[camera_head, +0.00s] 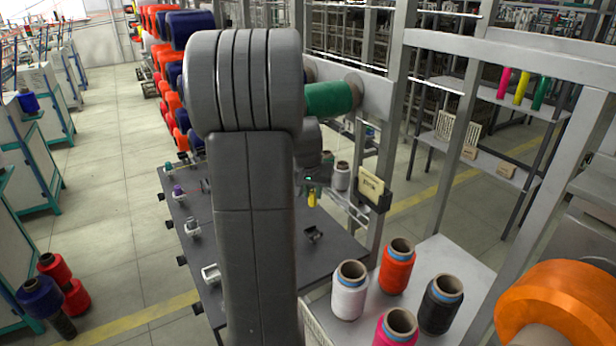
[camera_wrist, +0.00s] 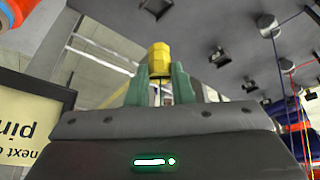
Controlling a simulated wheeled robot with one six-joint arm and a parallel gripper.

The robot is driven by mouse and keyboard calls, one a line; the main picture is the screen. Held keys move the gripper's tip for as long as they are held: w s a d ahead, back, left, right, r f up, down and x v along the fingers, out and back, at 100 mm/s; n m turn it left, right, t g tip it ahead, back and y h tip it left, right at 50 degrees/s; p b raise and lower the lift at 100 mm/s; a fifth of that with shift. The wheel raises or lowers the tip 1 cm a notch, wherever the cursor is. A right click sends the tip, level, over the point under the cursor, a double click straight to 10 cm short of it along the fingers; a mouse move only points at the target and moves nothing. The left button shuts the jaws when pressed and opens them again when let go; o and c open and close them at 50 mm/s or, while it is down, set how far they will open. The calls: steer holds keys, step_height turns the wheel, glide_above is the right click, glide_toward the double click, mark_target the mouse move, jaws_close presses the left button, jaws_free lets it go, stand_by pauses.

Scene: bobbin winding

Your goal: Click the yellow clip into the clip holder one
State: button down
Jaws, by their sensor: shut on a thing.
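The yellow clip (camera_head: 312,198) hangs below my gripper (camera_head: 312,184), above the dark table (camera_head: 330,258) in the head view. In the wrist view the yellow clip (camera_wrist: 159,58) sits between the green fingertips of my gripper (camera_wrist: 159,75), which are shut on it. Small dark holders show on the table: one (camera_head: 314,234) stands below and near the clip in the head view, and another (camera_wrist: 219,57) is right of the clip in the wrist view. I cannot tell which is clip holder one. My arm hides the table's middle.
A sign box (camera_head: 371,188) on a post stands close right of my gripper. Several yarn spools, including a white one (camera_head: 349,290), stand on a light table (camera_head: 455,262) at the front right.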

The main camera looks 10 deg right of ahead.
mark_target(312, 206)
steer(key=shift+w+d, duration=0.1)
steer(key=shift+f+b, duration=0.7)
steer(key=shift+f, duration=0.05)
step_height(312, 206, down, 6)
steer(key=b, duration=0.4)
steer(key=shift+r, duration=0.1)
steer(key=shift+r+p, duration=0.35)
steer(key=shift+s, duration=0.2)
steer(key=shift+f+b, duration=0.25)
steer(key=shift+b, duration=0.1)
steer(key=shift+f+b, duration=1.45)
steer(key=shift+f, duration=0.3)
